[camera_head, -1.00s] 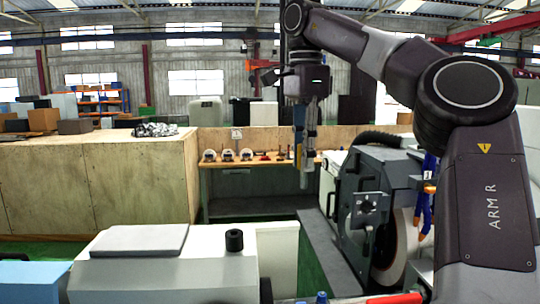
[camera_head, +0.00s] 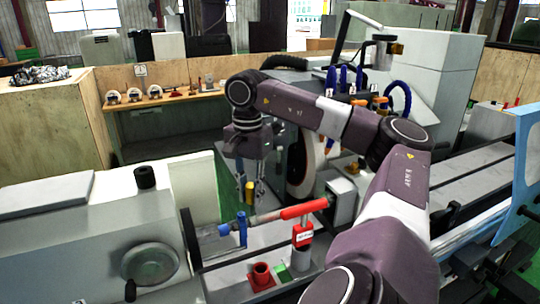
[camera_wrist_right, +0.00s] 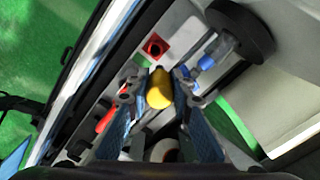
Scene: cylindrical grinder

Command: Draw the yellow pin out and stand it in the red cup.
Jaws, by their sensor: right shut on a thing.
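The yellow pin (camera_head: 249,192) hangs below my right gripper (camera_head: 250,176), clear of the machine bed. In the right wrist view the yellow pin (camera_wrist_right: 159,90) sits between the two fingers of the gripper (camera_wrist_right: 158,98), which is shut on it. The red cup (camera_head: 262,274), on a square red base, stands on the bed, lower than the pin and nearer the camera. It also shows in the wrist view as a red square with a dark opening (camera_wrist_right: 155,46), apart from the pin. The left gripper is not in view.
Near the cup are a blue upright (camera_head: 242,230), a red horizontal handle (camera_head: 304,208) and a red labelled block (camera_head: 302,236). A green patch (camera_head: 283,273) lies beside the cup.

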